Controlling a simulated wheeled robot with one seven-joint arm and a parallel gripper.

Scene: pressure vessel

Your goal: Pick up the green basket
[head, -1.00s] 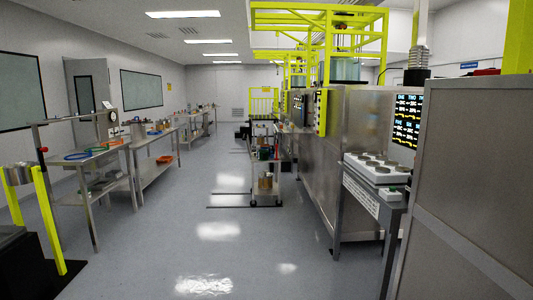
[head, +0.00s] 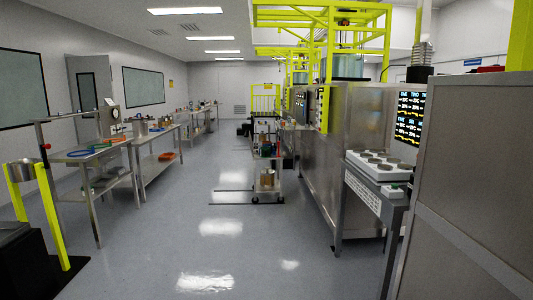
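I cannot pick out a green basket for certain in the head view. Small greenish items (head: 112,173) show on the lower shelf of the near left steel table, too small to identify. A cart (head: 267,198) in the middle distance carries several small items, some of them coloured, also too small to tell. My gripper is not in view.
Steel tables, the near one (head: 98,152) with blue and green rings on top, line the left wall. Large steel cabinets (head: 362,140) and a side stand (head: 375,190) fill the right.

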